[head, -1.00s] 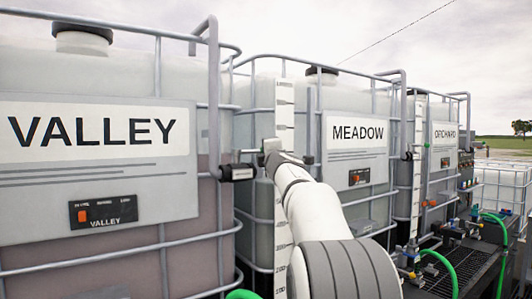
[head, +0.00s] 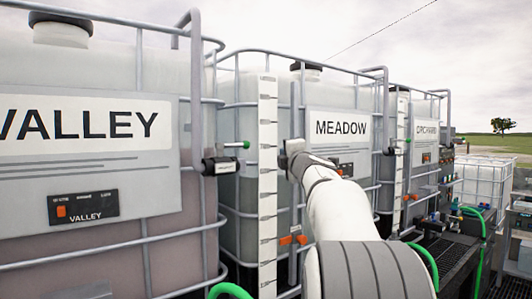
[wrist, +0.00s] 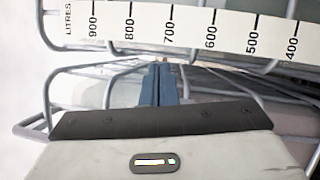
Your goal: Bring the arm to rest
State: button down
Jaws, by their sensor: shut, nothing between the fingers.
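My arm reaches up from the bottom right of the head view and ends in front of the MEADOW tank (head: 345,100). The arm's grey end shows there, but the fingers are hidden. In the wrist view my gripper (wrist: 158,84) has its two dark blue fingers together, with nothing between them. A white litre scale (wrist: 190,27) crosses the top of the wrist view, sideways, beyond the fingertips. The upright scale (head: 267,190) stands just left of the arm's end in the head view.
The caged VALLEY tank (head: 90,200) fills the left. The ORCHARD tank (head: 425,130) stands farther right, with green hoses (head: 425,258) and dark grating below. Open sky lies above.

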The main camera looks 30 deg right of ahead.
jog(key=shift+s+d+f, duration=0.1)
jog(key=shift+s+d, duration=0.45)
jog(key=shift+d, duration=0.15)
jog(key=s+a+f+m+g, duration=0.4)
jog(key=s+a+f+m, duration=0.35)
jog(key=f, duration=0.45)
jog(key=s+a+f+m+g, duration=0.5)
jog(key=s+a+f+m, duration=0.15)
jog(key=a+f, duration=0.35)
jog(key=s+a+f+m+g+y, duration=0.1)
jog(key=s+a+f+g+y, duration=0.1)
jog(key=s+a+f, duration=0.4)
jog(key=s+a+f+m+g+y, duration=0.2)
jog(key=s+a+f+g, duration=0.3)
jog(key=s+f, duration=0.7)
jog(key=shift+s+a+f, duration=0.35)
jog(key=shift+s+a, duration=0.5)
jog(key=shift+s, duration=0.35)
